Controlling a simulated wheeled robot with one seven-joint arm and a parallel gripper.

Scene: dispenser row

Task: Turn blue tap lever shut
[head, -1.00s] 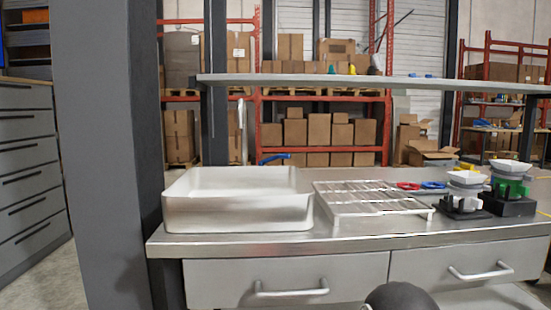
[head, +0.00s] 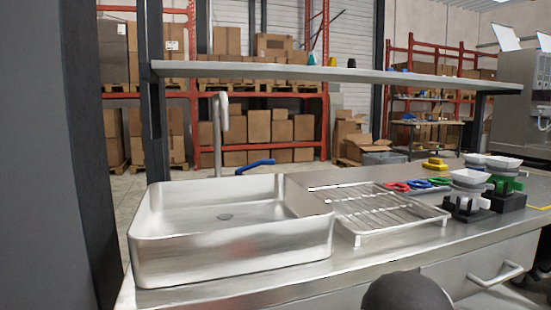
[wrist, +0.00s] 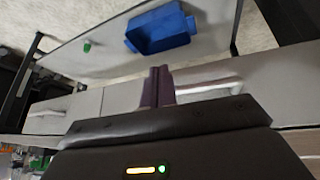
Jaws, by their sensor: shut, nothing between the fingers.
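The blue tap lever (head: 255,166) shows in the head view behind the right rear part of the steel sink basin (head: 232,256). It slants up to the right. The grey tap spout (head: 219,115) stands upright to its left, with a bent top. The tap's base is hidden behind the basin rim. My gripper (wrist: 157,86) shows in the wrist view, fingers shut together and empty. It is well apart from the tap, which is not in the wrist view. In the head view only a dark rounded part of my arm shows at the bottom edge.
A wire rack (head: 385,213) sits right of the basin. Red, blue and green small items and dispensers (head: 466,195) stand farther right. A shelf (head: 330,73) spans above the counter. In the wrist view, a blue bin (wrist: 161,29) and a drawer handle (wrist: 205,92) lie beyond my fingers.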

